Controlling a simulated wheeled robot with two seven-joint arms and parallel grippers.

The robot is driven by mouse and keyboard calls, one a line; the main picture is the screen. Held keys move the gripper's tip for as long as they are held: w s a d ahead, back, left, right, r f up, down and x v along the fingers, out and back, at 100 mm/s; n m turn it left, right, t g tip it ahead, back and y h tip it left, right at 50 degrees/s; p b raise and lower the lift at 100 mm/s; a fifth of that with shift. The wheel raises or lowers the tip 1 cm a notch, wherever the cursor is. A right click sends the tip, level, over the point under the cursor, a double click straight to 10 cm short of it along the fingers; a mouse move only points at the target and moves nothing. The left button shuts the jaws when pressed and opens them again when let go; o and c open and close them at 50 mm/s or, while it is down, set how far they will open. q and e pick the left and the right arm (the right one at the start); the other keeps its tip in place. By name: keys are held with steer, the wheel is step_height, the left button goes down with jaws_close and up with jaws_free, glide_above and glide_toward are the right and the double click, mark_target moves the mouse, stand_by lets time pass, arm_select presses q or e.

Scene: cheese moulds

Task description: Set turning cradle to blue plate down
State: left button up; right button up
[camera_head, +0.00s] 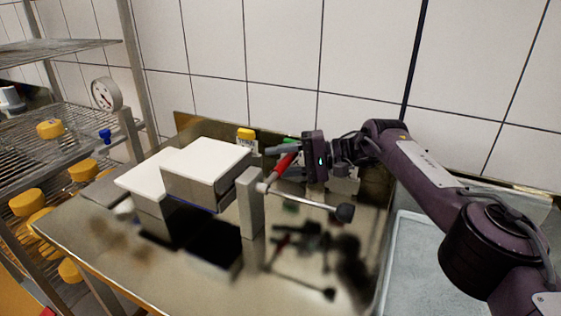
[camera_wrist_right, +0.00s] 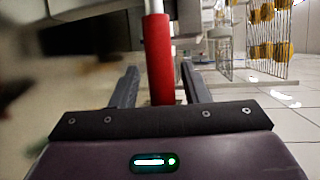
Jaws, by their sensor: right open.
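The turning cradle (camera_head: 207,180) stands on the steel table in the head view, a box-like block with a white top. A thin blue edge (camera_head: 205,207) shows along its underside; the rest of that underside is hidden. A red grip (camera_head: 285,164) sits by the crank. My right gripper (camera_head: 275,157) is open beside the red grip. In the right wrist view the red grip (camera_wrist_right: 158,58) stands between the two open fingers. My left gripper is out of view.
A wire rack (camera_head: 70,115) with several yellow cheeses (camera_head: 83,170) stands at the left. A dial gauge (camera_head: 106,94) is near it. A yellow-capped item (camera_head: 245,134) stands behind the cradle. A grey tray (camera_head: 415,270) lies right. The steel table (camera_head: 310,285) is bare in front.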

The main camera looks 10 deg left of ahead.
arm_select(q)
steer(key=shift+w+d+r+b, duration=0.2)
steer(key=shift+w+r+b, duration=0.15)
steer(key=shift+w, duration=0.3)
arm_select(e)
steer(key=v, duration=0.7)
steer(key=shift+d, duration=0.4)
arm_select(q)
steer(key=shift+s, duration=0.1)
